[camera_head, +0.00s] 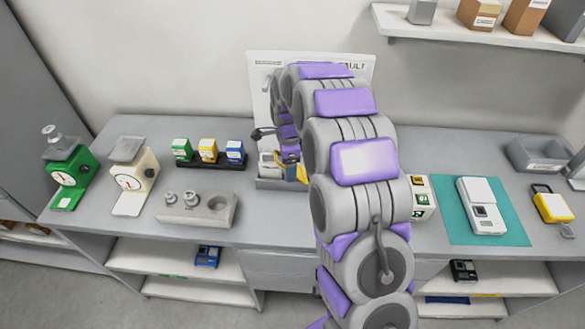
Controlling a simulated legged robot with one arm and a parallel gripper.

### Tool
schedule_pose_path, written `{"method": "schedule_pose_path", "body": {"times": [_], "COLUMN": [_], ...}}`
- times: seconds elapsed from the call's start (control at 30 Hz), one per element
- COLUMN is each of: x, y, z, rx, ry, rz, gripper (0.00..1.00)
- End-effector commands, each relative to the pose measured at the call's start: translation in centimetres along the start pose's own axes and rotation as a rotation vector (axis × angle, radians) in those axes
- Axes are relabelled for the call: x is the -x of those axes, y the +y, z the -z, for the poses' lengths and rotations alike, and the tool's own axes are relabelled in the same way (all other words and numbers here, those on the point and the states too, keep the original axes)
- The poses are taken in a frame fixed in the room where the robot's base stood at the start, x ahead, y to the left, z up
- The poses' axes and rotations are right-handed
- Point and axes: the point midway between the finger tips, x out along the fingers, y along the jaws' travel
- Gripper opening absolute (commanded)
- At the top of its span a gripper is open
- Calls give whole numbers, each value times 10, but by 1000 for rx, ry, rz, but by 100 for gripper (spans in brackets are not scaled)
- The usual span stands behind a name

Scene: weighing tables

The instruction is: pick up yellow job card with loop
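A yellow piece with a white label and a dark loop (552,206) lies on the tabletop at the far right; it looks like the job card with loop. Another yellow and blue shape (291,170) shows at the middle, partly behind my arm, and I cannot tell what it is. My purple and grey arm rises in front of the table and bends toward the back wall. It hides much of the table's middle. My gripper's fingers cannot be made out behind the arm, so I cannot tell whether it holds anything.
A green scale (72,172) and a cream scale (132,175) stand at the left. A black rack (215,163) holds small coloured boxes. A grey weight block (197,208) sits in front. A teal mat (508,232) carries a white device (481,205). A grey bin (537,155) stands back right.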

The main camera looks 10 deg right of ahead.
Motion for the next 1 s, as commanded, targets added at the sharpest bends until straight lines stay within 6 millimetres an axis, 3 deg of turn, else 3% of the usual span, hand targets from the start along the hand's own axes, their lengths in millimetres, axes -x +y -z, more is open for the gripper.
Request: {"method": "schedule_pose_path", "body": {"times": [0.23, 0.53, 0.87, 1.0], "x": [0, 2, 36, 37], "y": [1, 0, 0, 12], "z": [-10, -3, -5, -1], "rx": [3, 2, 2, 1], "ry": [10, 2, 5, 6], "rz": [1, -1, 4, -1], "gripper": [44, 44, 44, 44]}}
